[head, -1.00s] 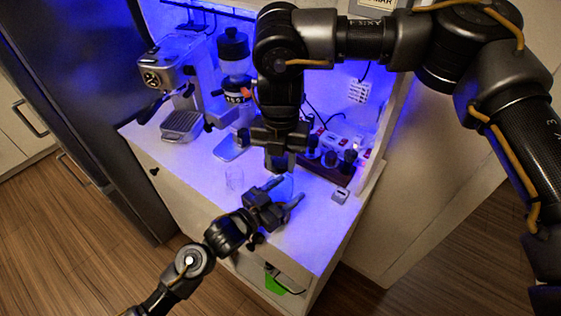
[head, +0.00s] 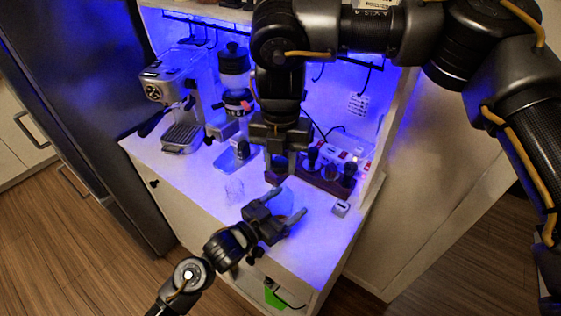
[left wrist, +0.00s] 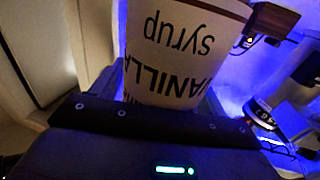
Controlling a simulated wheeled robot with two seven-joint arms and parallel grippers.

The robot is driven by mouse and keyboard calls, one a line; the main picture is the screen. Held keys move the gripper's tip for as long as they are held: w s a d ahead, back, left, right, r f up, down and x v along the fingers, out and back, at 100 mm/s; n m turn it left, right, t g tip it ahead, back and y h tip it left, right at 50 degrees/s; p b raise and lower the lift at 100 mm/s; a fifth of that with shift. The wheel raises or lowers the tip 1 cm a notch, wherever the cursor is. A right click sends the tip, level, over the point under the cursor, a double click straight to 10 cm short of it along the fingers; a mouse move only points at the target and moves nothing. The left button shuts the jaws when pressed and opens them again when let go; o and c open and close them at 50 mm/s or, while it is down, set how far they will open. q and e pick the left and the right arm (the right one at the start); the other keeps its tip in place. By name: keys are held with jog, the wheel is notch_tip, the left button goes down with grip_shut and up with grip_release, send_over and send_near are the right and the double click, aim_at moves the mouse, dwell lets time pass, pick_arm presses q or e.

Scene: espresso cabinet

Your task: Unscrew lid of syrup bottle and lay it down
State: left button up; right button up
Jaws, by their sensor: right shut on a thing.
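The syrup bottle (left wrist: 172,60) fills the upper middle of the left wrist view. Its pale label reads "VANILLA syrup" upside down. In the head view it is a pale, blue-lit round shape (head: 284,203) near the counter's front. My left gripper (head: 285,204) reaches in from the front left, its fingers apart on either side of the bottle. My right gripper (head: 281,178) points down from above, shut at the top of the bottle. The lid is hidden by its fingers, so I cannot tell whether it still sits on the neck.
An espresso machine (head: 178,95) and a grinder (head: 235,85) stand at the back left. A clear glass (head: 234,188) is left of the grippers. The front counter is mostly clear.

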pick_arm(q)
jog(key=shift+o, duration=1)
